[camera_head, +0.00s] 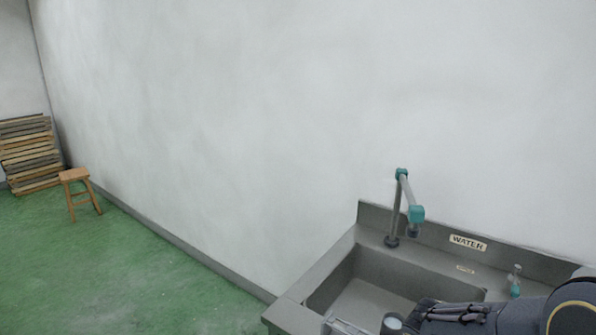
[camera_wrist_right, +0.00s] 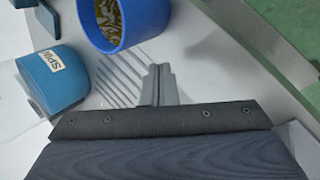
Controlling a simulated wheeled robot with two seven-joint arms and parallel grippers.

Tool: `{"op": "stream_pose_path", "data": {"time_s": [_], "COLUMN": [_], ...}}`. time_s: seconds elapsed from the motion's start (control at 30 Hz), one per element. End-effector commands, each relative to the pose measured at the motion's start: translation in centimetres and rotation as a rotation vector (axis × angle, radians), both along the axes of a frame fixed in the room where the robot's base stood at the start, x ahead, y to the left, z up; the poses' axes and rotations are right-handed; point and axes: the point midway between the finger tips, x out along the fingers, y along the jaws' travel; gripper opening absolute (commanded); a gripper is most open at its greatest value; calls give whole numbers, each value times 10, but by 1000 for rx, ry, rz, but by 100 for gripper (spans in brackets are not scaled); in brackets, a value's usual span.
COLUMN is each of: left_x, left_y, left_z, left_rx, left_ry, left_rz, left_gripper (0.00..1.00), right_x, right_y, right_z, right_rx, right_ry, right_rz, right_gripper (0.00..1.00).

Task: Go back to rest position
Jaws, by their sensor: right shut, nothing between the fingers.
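My right arm comes into the head view at the bottom right, over the front of the metal sink (camera_head: 318,277). In the right wrist view, my right gripper (camera_wrist_right: 158,83) has its fingers together, with nothing between them. Below its fingers is a pale metal surface with ridges. A blue round container (camera_wrist_right: 112,25) with something patterned inside stands just beyond the fingers, apart from them. A blue block (camera_wrist_right: 52,82) with a partly readable white label lies to the left. My left gripper is not in view.
A tap (camera_head: 401,205) with teal joints rises behind the basin. A wooden stool (camera_head: 78,190) and stacked planks (camera_head: 29,152) stand far left. The green floor (camera_head: 110,265) between is clear.

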Motion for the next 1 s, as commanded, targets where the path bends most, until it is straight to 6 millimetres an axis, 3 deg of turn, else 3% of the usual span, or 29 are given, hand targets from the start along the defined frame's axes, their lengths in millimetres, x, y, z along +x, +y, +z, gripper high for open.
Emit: {"op": "stream_pose_path", "data": {"time_s": [0.03,0.2,0.5,0.7,1.0], "left_x": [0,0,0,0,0], "left_y": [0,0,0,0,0], "left_z": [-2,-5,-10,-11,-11], "left_rx": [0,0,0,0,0], "left_ry": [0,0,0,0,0], "left_rz": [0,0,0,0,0], "left_gripper": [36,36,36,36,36], "right_x": [-17,-58,-107,-120,-121], "right_y": [10,60,131,151,154], "right_z": [-2,10,61,74,76], "right_rx": [129,503,863,912,919], "right_ry": [-29,-153,-482,-600,-613], "right_rz": [-32,-64,8,50,57], "right_gripper": [0,0,0,0,0]}}
